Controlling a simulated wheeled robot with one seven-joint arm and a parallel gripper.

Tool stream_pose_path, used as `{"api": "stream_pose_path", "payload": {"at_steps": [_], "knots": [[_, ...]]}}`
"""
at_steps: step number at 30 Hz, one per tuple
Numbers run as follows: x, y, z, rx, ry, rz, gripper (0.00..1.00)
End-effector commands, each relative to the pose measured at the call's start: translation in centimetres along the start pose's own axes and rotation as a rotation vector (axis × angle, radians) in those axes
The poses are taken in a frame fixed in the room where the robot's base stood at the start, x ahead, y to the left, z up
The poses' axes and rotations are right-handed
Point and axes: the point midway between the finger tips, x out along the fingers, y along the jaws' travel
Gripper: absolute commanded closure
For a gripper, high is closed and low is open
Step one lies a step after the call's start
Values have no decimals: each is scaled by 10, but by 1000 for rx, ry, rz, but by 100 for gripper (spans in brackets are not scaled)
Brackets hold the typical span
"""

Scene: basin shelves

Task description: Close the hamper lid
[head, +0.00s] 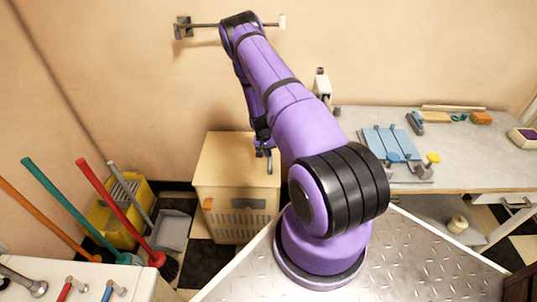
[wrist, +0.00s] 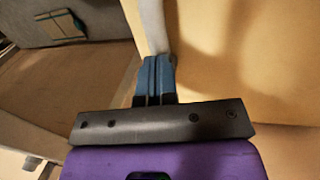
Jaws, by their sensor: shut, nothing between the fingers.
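The hamper (head: 236,213) is a pale tan box with dark slots in its front, standing on the floor against the back wall in the head view. Its tan lid (head: 232,158) looks to lie across the top; I cannot tell whether a small gap remains under it. My gripper (head: 268,162) is at the right side of the lid, partly hidden by my arm. In the wrist view my gripper (wrist: 155,70) has its blue fingers together and empty, beside a grey edge and a broad tan surface. Whether they touch is unclear.
A yellow bucket (head: 105,222), a grey dustpan (head: 173,230) and several long-handled tools stand left of the hamper. A counter (head: 460,150) with blue items is at the right. A wall rail (head: 215,25) is behind my arm.

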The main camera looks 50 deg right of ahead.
Motion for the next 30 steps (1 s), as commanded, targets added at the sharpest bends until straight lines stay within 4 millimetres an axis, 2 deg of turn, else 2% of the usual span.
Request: {"api": "stream_pose_path", "payload": {"at_steps": [12, 18, 24, 30], "knots": [[-83, -3, -6, -3, 4, -1, 100], [-115, -2, -6, -2, 2, -1, 100], [-129, -2, -5, -3, 0, 0, 100], [-131, -2, -5, -3, 0, 0, 100]]}}
